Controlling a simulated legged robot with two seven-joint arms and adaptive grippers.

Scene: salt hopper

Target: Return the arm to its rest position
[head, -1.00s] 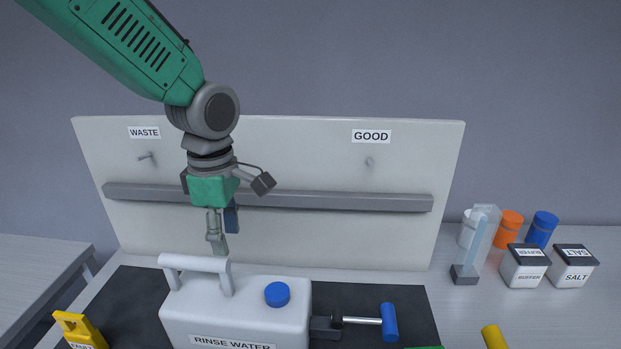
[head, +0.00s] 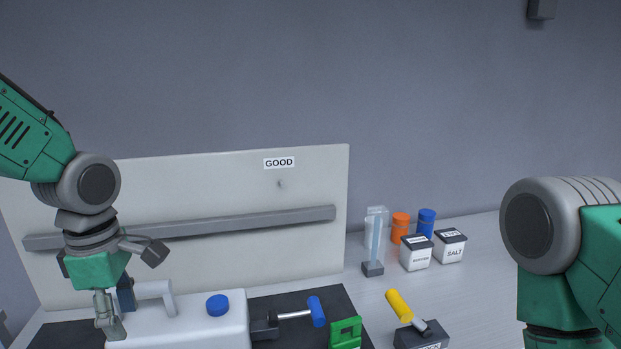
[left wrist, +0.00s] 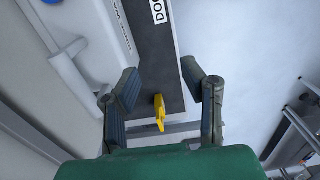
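My left gripper (head: 115,322) hangs fingers-down just left of the handle of a white jug (head: 200,325) with a blue cap. In the left wrist view its two fingers (left wrist: 165,92) stand wide apart with nothing between them. A yellow piece (left wrist: 159,112) shows past that gap, on or above the dark mat (left wrist: 160,70). Of my right arm (head: 560,255), only the upper links show at the right edge of the head view. Its gripper is out of the picture.
An upright white board (head: 240,185) labelled GOOD, with a grey rail, stands behind the jug. A blue-handled valve (head: 317,311), a green piece (head: 345,333) and a yellow-handled device (head: 399,305) are to its right. BUFFER (head: 416,254) and SALT (head: 450,246) containers stand farther right.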

